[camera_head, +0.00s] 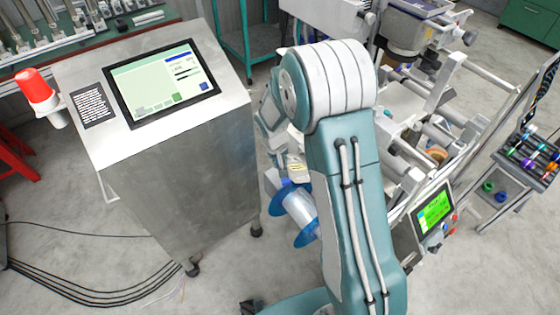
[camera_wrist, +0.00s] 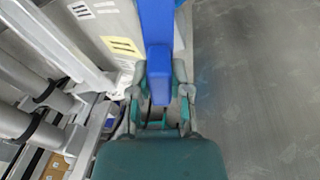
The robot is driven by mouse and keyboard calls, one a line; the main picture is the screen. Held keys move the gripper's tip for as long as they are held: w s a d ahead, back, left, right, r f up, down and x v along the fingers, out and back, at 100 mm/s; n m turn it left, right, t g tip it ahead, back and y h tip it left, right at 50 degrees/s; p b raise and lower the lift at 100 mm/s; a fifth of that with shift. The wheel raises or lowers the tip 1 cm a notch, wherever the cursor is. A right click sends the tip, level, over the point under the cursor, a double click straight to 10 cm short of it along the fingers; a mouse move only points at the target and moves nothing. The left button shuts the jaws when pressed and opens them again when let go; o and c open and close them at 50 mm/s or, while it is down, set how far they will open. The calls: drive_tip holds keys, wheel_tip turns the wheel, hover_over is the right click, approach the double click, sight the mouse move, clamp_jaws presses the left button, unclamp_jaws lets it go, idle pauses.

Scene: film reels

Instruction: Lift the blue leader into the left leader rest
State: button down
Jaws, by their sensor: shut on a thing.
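The blue leader shows in the wrist view as a bright blue block with a longer blue bar behind it (camera_wrist: 158,62). My gripper (camera_wrist: 161,88) is shut on the blue block, with one teal finger on each side. In the head view a spool-like blue and pale piece (camera_head: 299,209), likely the same leader, hangs tilted beside my arm, between the steel console and the machine. It appears clear of the floor. My gripper is mostly hidden behind my arm there. I cannot make out the left leader rest.
A steel console with a touchscreen (camera_head: 160,83) stands at the left. The roller machine with a green screen (camera_head: 434,209) is at the right, close to my arm. A small cart (camera_head: 524,165) holds coloured pieces. Cables (camera_head: 90,290) lie on the floor at front left.

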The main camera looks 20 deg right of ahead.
drive_tip(key=shift+w, duration=0.4)
drive_tip(key=s+d+r+n+y, duration=0.1)
drive_tip(key=d+r+n, duration=0.1)
drive_tip(key=d+r, duration=0.45)
drive_tip(key=d+r+n+y, duration=0.15)
drive_tip(key=d+r, duration=0.25)
drive_tip(key=d, duration=0.5)
drive_tip(key=shift+n, duration=0.25)
drive_tip(key=shift+s+a+f, duration=0.1)
drive_tip(key=shift+a+f, duration=0.1)
drive_tip(key=shift+f, duration=2.2)
drive_tip(key=shift+s+a+f, duration=0.1)
drive_tip(key=shift+a+f, duration=0.05)
drive_tip(key=shift+f, duration=2.25)
drive_tip(key=shift+f, duration=1.35)
drive_tip(key=c, duration=0.5)
unclamp_jaws()
drive_tip(key=shift+h, duration=0.25)
wheel_tip(320, 180, up, 12)
drive_tip(key=s, duration=0.1)
drive_tip(key=shift+s+d+f, duration=0.15)
drive_tip(key=shift+d, duration=0.1)
